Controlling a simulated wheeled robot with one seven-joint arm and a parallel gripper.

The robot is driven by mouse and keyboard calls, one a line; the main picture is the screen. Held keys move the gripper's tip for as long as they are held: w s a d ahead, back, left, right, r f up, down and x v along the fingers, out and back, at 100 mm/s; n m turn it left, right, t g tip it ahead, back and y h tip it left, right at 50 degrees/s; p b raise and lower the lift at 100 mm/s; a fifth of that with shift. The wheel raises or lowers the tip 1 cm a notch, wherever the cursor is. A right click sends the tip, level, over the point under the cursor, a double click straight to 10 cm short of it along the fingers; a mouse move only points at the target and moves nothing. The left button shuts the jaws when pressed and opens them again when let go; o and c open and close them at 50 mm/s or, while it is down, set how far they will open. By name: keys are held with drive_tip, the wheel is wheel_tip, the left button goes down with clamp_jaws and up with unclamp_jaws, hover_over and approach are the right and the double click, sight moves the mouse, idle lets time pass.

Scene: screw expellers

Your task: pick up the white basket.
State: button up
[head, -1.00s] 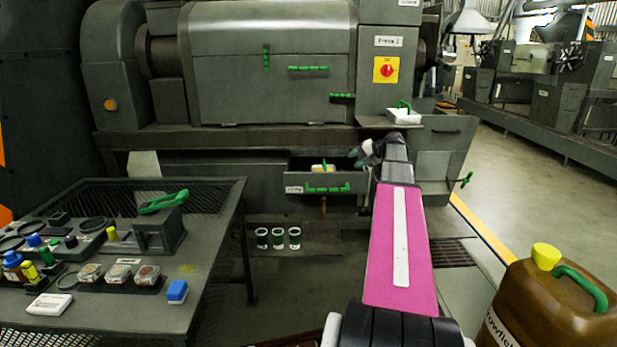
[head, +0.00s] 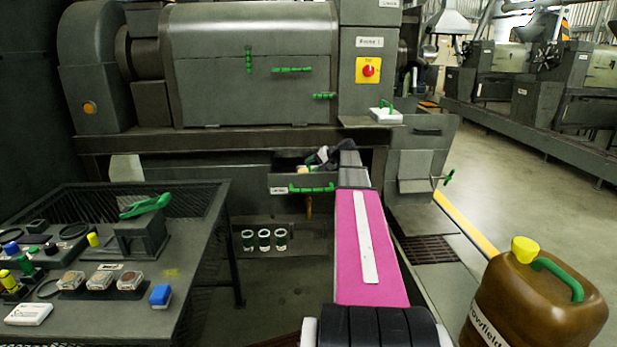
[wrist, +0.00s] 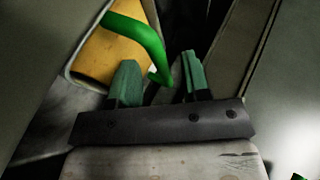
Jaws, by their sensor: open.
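A pale-rimmed basket with yellow contents (wrist: 103,55) and a green handle (wrist: 140,35) is at the upper left of the wrist view. In the head view it sits in the open drawer (head: 290,184), where my gripper (head: 318,160) largely hides it. My gripper (wrist: 158,76) is open, with two green-padded fingertips. The handle's lower end shows between the fingertips; I cannot tell whether they touch it. Another white box (head: 386,116) with a green handle stands on the ledge to the right of the drawer.
The drawer is under the large grey machine (head: 250,60). A dark table (head: 190,290) with jars and small tools stands at left. A brown jug (head: 535,305) is at front right. Three small cups (head: 264,240) stand below the drawer. Open floor lies at right.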

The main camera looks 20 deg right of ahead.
drive_tip(key=shift+x, duration=1.2)
drive_tip(key=shift+c, duration=0.2)
clamp_jaws()
